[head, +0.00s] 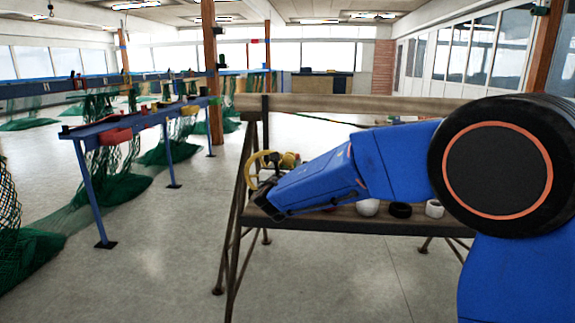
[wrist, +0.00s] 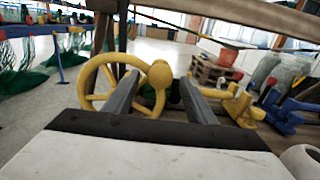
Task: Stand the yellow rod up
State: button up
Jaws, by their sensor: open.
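My gripper (wrist: 161,82) is open, with its two dark fingers apart in the wrist view. A yellow part with a round ball end (wrist: 160,74) shows between and beyond the fingertips. It may be the yellow rod, but I cannot tell for sure, nor whether it touches the fingers. A yellow spoked wheel (wrist: 88,77) stands just left of it, partly behind the left finger.
The bench (head: 330,222) has a top rail (head: 350,103). White and black round items (head: 400,210) sit to the right. Yellow parts (wrist: 243,108) and blue parts (wrist: 285,115) lie right of my gripper. A blue table (head: 130,122) with green nets stands left; floor between is clear.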

jog(key=shift+w, duration=0.2)
grip_shut()
jog(key=shift+a+r, duration=0.1)
jog(key=a+n, duration=1.4)
jog(key=n, duration=0.3)
jog(key=shift+w+a+n, duration=0.2)
jog(key=shift+a+n, duration=0.05)
jog(key=shift+n, duration=0.15)
dwell(1.5)
jog(key=shift+a, duration=0.1)
dwell(0.4)
